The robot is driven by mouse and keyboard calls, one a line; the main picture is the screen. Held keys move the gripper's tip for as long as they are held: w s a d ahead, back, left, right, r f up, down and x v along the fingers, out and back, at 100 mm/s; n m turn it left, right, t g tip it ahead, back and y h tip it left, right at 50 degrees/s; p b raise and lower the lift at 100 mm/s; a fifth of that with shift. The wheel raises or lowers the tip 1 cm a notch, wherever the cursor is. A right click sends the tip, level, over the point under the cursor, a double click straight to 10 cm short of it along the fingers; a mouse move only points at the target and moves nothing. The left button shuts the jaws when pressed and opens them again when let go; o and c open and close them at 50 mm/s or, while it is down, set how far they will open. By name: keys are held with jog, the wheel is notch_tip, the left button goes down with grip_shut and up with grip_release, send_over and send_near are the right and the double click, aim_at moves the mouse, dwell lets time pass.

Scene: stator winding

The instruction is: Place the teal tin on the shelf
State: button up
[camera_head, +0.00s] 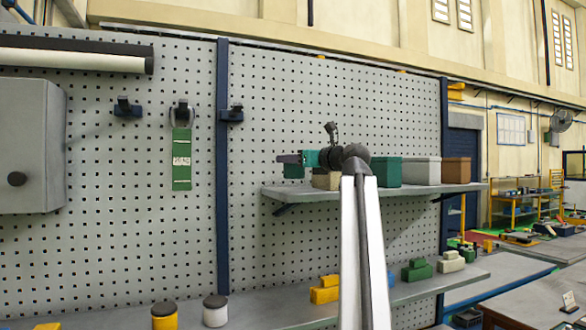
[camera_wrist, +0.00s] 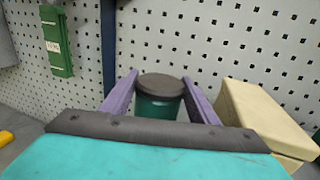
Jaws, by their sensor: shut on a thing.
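The teal tin (camera_wrist: 158,104) has a dark round lid and stands upright between my gripper's two purple fingers in the wrist view. My gripper (camera_wrist: 160,79) is shut on it. In the head view my gripper (camera_head: 289,158) is over the left end of the grey shelf (camera_head: 300,194), and the tin (camera_head: 293,172) shows as a small dark teal patch below the fingers. The tin's base seems slightly above the shelf top; I cannot tell whether they touch. My arm hides part of the shelf.
A beige box (camera_head: 326,181) is on the shelf, close right of my gripper; it also shows in the wrist view (camera_wrist: 262,112). Green (camera_head: 387,172), grey (camera_head: 421,171) and brown (camera_head: 456,171) boxes stand farther right. A green tag (camera_head: 181,160) hangs on the pegboard. The shelf's left end looks clear.

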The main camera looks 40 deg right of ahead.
aim_at(294, 170)
jog(key=shift+w+d, duration=0.15)
jog(key=shift+w, duration=0.15)
jog(key=shift+f, duration=0.1)
jog(key=shift+f+p, duration=0.9)
jog(key=shift+f, duration=0.75)
jog(key=shift+f, duration=0.1)
jog(key=o, duration=1.5)
jog(key=shift+c, duration=0.2)
